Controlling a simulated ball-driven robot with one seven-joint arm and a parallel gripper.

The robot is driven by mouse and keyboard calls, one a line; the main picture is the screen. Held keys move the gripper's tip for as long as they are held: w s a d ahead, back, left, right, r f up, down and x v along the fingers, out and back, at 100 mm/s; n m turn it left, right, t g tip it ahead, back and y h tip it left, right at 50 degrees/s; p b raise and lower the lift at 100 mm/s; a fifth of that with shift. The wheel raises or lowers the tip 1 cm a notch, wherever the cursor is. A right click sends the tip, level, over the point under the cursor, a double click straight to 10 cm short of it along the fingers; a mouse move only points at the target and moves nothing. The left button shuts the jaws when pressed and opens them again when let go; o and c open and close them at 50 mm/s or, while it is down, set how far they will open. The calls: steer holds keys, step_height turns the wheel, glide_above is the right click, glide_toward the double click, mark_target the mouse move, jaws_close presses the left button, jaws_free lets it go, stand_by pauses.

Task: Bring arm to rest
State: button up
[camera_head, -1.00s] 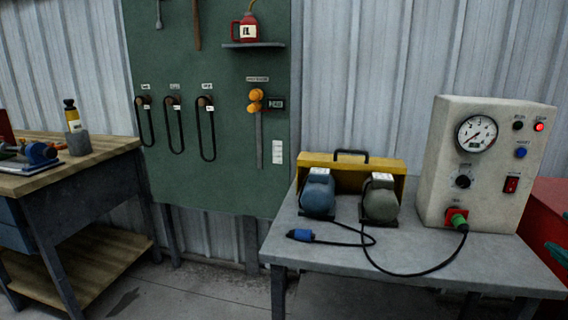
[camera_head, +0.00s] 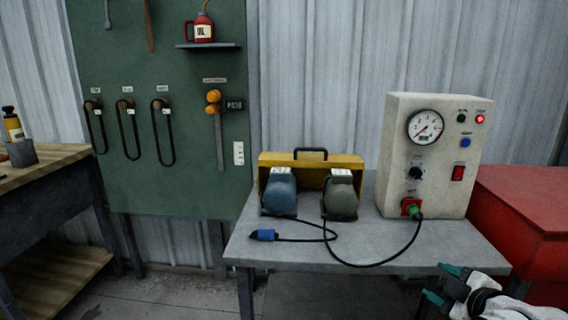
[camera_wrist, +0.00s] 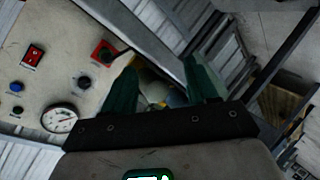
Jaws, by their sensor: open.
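My gripper (camera_head: 440,283) shows at the lower right of the head view, its two teal fingers apart and pointing left, with nothing seen between them. It is at the front right edge of the grey table (camera_head: 215,252), in front of the test box. In the wrist view my gripper (camera_wrist: 163,78) shows two dark green fingers spread apart. The beige test box (camera_wrist: 95,25) is at the upper left there. Rounded shapes with some yellow show beyond the fingers, too dim to tell clearly.
On the table stand the test box (camera_head: 440,150) with a gauge, a blue motor (camera_head: 279,192), a grey motor (camera_head: 341,196) and a yellow case (camera_head: 350,160). A black cable with a blue plug (camera_head: 263,235) lies in front. A red cabinet (camera_head: 515,220) stands right; a wooden bench (camera_head: 60,155) stands left.

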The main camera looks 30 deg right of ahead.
steer(key=s+a+f+m+g+y, duration=0.25)
steer(key=s+a+f+g, duration=0.2)
steer(key=a+f, duration=0.55)
steer(key=s+a+f+m+g+y, duration=0.25)
steer(key=s+a+f, duration=0.35)
steer(key=a+f, duration=0.4)
steer(key=s+a+f+m+g, duration=0.2)
steer(key=s+a+f+g, duration=0.15)
steer(key=s, duration=0.55)
step_height(320, 180, up, 17)
steer(key=p, duration=1.7)
steer(key=shift+g+h, duration=0.3)
steer(key=shift+g, duration=0.05)
steer(key=shift+d, duration=0.1)
